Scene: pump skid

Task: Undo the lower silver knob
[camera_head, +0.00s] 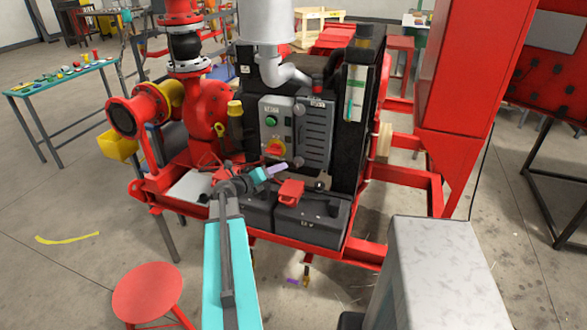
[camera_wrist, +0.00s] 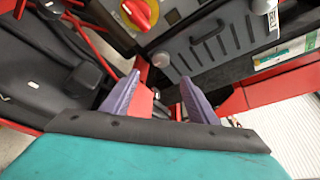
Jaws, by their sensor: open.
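The lower silver knob (camera_head: 298,162) is a small round silver knob at the bottom of the louvred grey panel. In the wrist view the lower silver knob (camera_wrist: 160,59) shows just beyond the fingertips, about midway between them. My gripper (camera_head: 279,169) has purple fingers and is just left of the knob in the head view. In the wrist view my gripper (camera_wrist: 160,77) is open, with nothing held between its fingers. A gap seems to remain between fingertips and knob, but its depth is hard to tell. The upper silver knob (camera_head: 299,108) sits at the panel's top.
A red and yellow rotary switch (camera_head: 275,148) is left of the lower knob. A louvred cover with a handle (camera_wrist: 208,34) lies beside it. Black batteries (camera_head: 312,219) and a red cap (camera_head: 291,191) sit below. A grey box (camera_head: 440,270) stands front right.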

